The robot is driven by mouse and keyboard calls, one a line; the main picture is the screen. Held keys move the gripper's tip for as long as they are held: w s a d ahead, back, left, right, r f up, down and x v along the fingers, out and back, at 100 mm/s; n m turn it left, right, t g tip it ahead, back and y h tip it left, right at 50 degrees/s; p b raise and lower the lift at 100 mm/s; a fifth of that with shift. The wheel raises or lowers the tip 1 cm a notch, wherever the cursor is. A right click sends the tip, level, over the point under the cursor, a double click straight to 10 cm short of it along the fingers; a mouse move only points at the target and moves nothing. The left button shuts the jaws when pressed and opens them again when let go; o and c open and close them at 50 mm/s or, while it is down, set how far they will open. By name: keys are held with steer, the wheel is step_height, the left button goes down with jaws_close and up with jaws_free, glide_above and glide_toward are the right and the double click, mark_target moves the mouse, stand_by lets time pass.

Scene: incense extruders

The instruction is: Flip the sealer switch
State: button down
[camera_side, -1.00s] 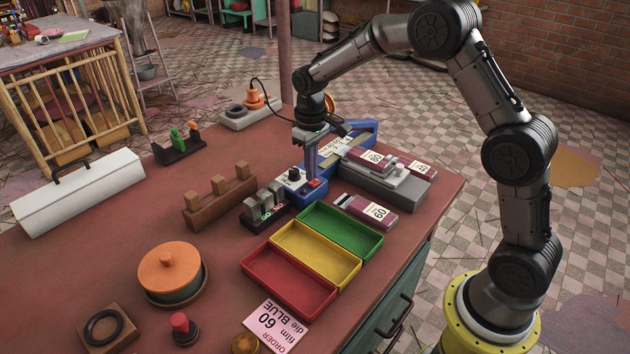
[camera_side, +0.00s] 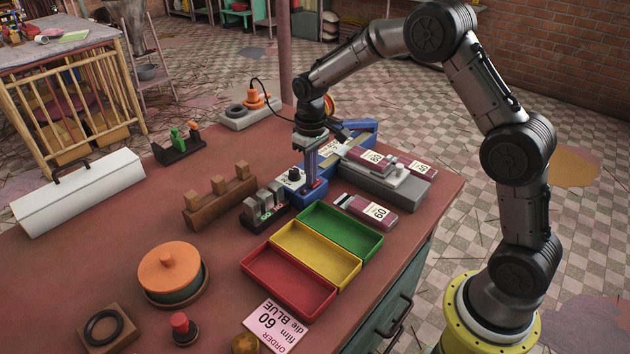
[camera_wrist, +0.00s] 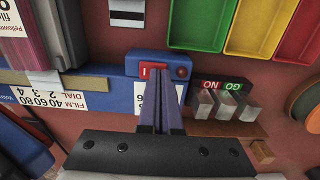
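The blue sealer (camera_side: 352,135) stands at the back of the red table, with a black dial on its near end. Its red switch (camera_wrist: 146,71) shows in the wrist view on the blue end block, marked with a white line, with a small round red lamp to its right. My gripper (camera_wrist: 160,72) has its two long fingers together, pointing down with nothing between them. The tips overlap the right part of the switch in the wrist view; I cannot tell whether they touch it. In the side view my gripper (camera_side: 311,186) stands over the same end block and hides most of the switch.
Green (camera_side: 340,231), yellow (camera_side: 316,253) and red (camera_side: 289,280) trays lie in front of the sealer. A NO/GO gauge stand (camera_side: 264,208) is close on its left. Maroon film boxes (camera_side: 366,210) lie to the right. A corded orange-plug outlet (camera_side: 249,111) is behind.

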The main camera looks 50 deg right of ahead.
steer(key=shift+f, duration=0.15)
steer(key=shift+r, duration=3.55)
